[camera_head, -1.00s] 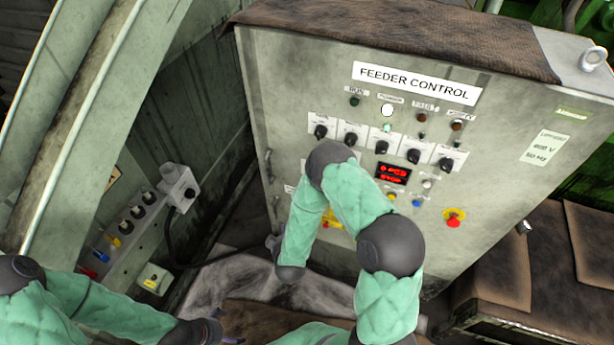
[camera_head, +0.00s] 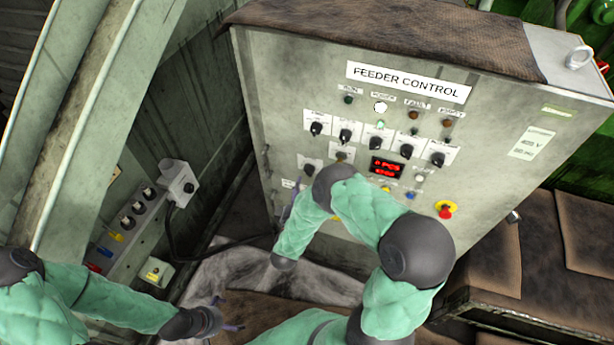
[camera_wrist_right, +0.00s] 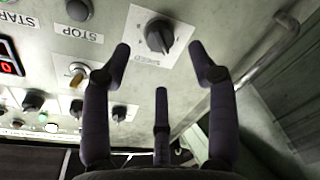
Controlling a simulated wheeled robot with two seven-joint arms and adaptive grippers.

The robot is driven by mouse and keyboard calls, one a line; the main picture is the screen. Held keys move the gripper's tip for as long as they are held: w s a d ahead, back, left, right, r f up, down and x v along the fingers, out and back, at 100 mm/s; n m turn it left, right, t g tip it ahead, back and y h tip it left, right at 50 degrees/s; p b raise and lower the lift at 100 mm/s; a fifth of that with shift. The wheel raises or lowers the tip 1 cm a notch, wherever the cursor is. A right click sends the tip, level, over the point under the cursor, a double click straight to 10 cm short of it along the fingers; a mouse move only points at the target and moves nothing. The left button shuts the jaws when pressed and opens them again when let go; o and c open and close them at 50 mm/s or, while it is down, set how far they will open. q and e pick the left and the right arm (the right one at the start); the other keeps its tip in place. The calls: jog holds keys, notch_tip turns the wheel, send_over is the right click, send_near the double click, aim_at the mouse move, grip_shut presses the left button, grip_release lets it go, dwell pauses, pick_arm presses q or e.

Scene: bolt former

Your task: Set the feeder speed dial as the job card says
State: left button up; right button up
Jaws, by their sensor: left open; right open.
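The speed dial (camera_wrist_right: 160,37) is a black knob on a white plate marked SPEED. In the right wrist view it lies beyond and between the fingertips of my right gripper (camera_wrist_right: 160,52), which is open and empty. No contact with the dial shows. In the head view the feeder control panel (camera_head: 455,130) fills the middle, and my right gripper (camera_head: 291,203) is at its lower left, largely hidden by my arm. My left gripper (camera_head: 222,323) is open and low, away from the panel. I cannot make out a job card or the dial's setting.
A row of black selector knobs (camera_head: 376,143) and a red display (camera_head: 387,168) sit on the panel. A yellow and red emergency stop (camera_head: 445,210) is at the lower right. In the wrist view a key switch (camera_wrist_right: 78,72) is left of the fingers and a handle bar (camera_wrist_right: 265,50) right.

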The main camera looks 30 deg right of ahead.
jog(key=x, duration=0.6)
jog(key=shift+b, duration=0.3)
jog(key=c, duration=1.1)
